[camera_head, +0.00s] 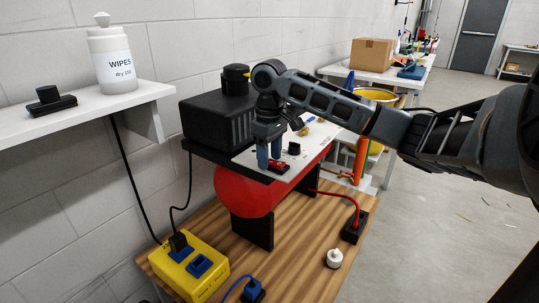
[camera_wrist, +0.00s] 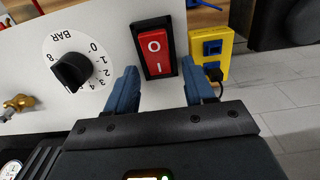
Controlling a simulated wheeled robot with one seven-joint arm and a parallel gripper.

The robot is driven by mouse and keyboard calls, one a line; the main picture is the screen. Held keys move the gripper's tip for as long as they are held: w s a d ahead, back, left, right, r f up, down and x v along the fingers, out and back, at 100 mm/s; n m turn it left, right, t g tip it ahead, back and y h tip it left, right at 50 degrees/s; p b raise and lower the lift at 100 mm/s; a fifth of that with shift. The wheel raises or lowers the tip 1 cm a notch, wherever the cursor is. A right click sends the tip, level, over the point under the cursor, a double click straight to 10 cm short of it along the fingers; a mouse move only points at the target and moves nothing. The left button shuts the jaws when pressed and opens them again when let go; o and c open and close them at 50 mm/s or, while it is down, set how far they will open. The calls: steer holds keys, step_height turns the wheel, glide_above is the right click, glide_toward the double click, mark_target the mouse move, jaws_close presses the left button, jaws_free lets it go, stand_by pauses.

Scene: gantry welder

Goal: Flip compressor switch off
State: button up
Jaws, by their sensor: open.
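The compressor (camera_head: 242,190) has a red tank and a black motor housing, and stands on a wooden bench top. Its white panel carries a red rocker switch (camera_wrist: 154,47) in a black frame, marked O and I; it also shows in the head view (camera_head: 279,167). In the wrist view the I end is nearer my gripper (camera_wrist: 162,92). My gripper is open, with its two blue fingers apart and pointing at the panel on either side of the switch's lower end. In the head view my gripper (camera_head: 269,158) is just above the switch. I cannot tell whether the fingers touch the panel.
A black pressure knob (camera_wrist: 72,70) with a BAR scale is left of the switch. A brass fitting (camera_wrist: 18,103) sits further left. A yellow socket box (camera_head: 188,268) is on the bench. A shelf (camera_head: 90,112) holds a wipes tub (camera_head: 111,58).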

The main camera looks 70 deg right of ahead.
steer(key=shift+c, duration=0.4)
jaws_close()
steer(key=shift+s+a+t+b, duration=0.1)
steer(key=shift+s+t+b, duration=0.1)
steer(key=shift+t, duration=0.4)
steer(key=shift+s+a+t+b, duration=0.1)
steer(key=shift+t+b, duration=0.05)
steer(key=shift+t, duration=0.45)
steer(key=shift+s+r+t+h+b, duration=0.2)
steer(key=shift+t+h+b, duration=0.35)
steer(key=shift+t, duration=0.25)
steer(key=shift+o, duration=0.4)
jaws_free()
steer(key=shift+r, duration=0.15)
